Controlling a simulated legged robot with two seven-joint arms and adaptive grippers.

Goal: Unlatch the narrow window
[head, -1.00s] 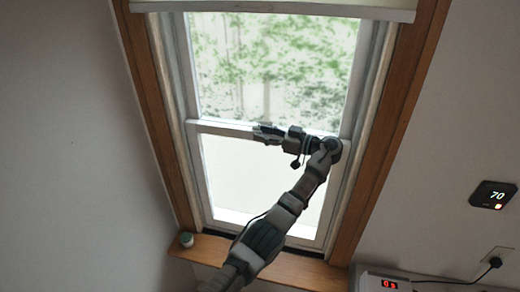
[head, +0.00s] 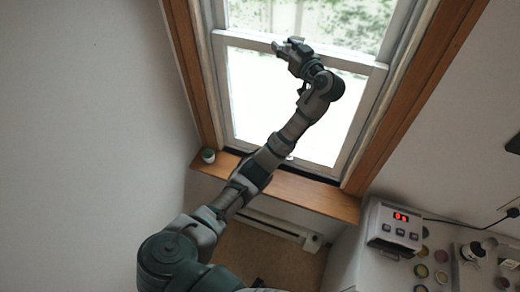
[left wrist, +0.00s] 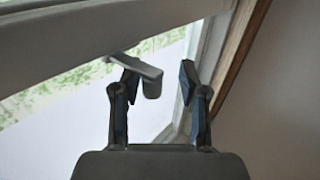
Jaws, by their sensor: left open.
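The narrow window (head: 300,160) has a pale frame, with a white meeting rail (head: 235,40) across it. My left gripper (head: 288,46) is at this rail, left of its middle. In the left wrist view, my left gripper (left wrist: 160,84) has its two fingers spread apart. A small grey latch lever (left wrist: 150,86) shows beside the left finger, partly between the fingers. I cannot tell whether finger and lever touch. The latch is not clear in the head view, where the gripper covers part of the rail. My right gripper is not in view.
A wooden sill (head: 310,194) runs below the window, with a small round jar (head: 208,155) at its left end. A white device with a red display (head: 396,226) stands at the lower right. Wooden trim (head: 420,92) borders the window's right side.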

